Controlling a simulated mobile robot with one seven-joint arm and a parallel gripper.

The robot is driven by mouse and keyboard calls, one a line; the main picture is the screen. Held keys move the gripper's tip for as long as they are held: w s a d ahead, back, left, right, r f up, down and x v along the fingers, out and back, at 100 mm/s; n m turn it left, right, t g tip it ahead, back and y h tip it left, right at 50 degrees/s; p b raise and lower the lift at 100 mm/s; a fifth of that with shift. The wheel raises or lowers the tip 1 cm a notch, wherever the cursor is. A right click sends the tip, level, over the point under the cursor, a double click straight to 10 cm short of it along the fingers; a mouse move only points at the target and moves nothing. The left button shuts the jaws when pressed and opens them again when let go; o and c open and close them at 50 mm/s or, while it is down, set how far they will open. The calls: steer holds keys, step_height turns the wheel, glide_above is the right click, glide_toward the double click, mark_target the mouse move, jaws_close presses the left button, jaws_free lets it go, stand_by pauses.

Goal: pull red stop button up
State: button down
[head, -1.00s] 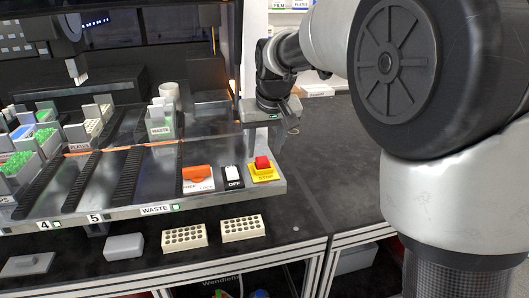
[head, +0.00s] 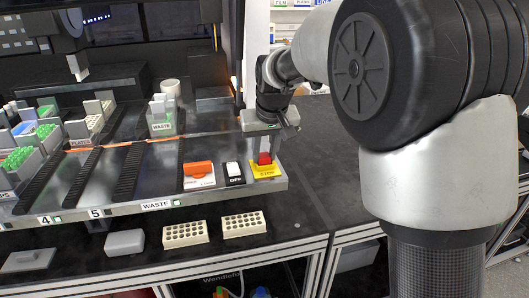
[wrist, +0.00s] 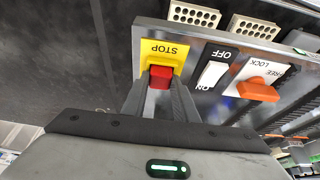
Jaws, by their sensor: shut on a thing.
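The red stop button (head: 265,158) sits on a yellow base labelled STOP (head: 264,171) at the front right corner of the machine deck. In the wrist view the red button (wrist: 160,73) lies between the fingertips of my gripper (wrist: 160,84), with the yellow STOP label (wrist: 164,50) beyond it. My gripper (head: 265,148) comes down from above in the head view and is shut on the button. The fingers hide part of the button's sides. I cannot tell whether the button is raised.
A white OFF/ON rocker switch (wrist: 213,74) and an orange FREE/LOCK lever (wrist: 258,89) stand beside the button. Two cream well racks (head: 185,233) (head: 244,224) lie on the bench in front. Dark bench to the right of the deck is clear.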

steer(key=shift+r+p, duration=0.85)
steer(key=shift+r, duration=0.1)
steer(key=shift+f, duration=0.1)
steer(key=c, duration=1.4)
jaws_free()
steer(key=p+v, duration=0.2)
steer(key=v, duration=1.5)
steer(key=shift+s, duration=0.15)
